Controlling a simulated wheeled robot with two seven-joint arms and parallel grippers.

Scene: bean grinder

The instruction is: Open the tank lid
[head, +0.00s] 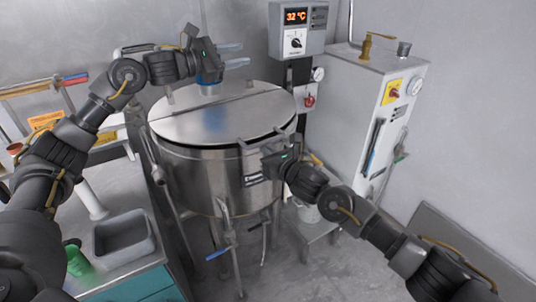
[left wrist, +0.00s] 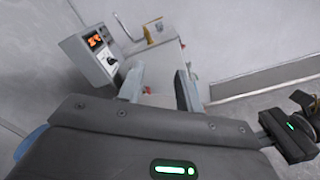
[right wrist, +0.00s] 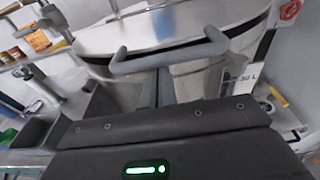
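The steel tank (head: 205,185) stands in the middle of the head view. Its round lid (head: 190,122) lies flat on top, with a seam across it. The lid's grey bar handle (right wrist: 170,57) spans the right wrist view at the front rim. My right gripper (head: 248,155) is at the front right rim beside this handle, fingers apart. The handle crosses near its fingertips; I cannot tell whether it lies between them. My left gripper (head: 236,55) is above the back of the tank, open and empty, fingers pointing right; its fingers show in the left wrist view (left wrist: 160,85).
A control box (head: 297,30) reading 32 °C hangs behind the tank. A white cabinet (head: 350,100) stands at the right. A counter with a grey bin (head: 124,238) and a green cup (head: 77,262) is at front left. Pipes and a blue-handled valve (head: 217,254) hang below the tank.

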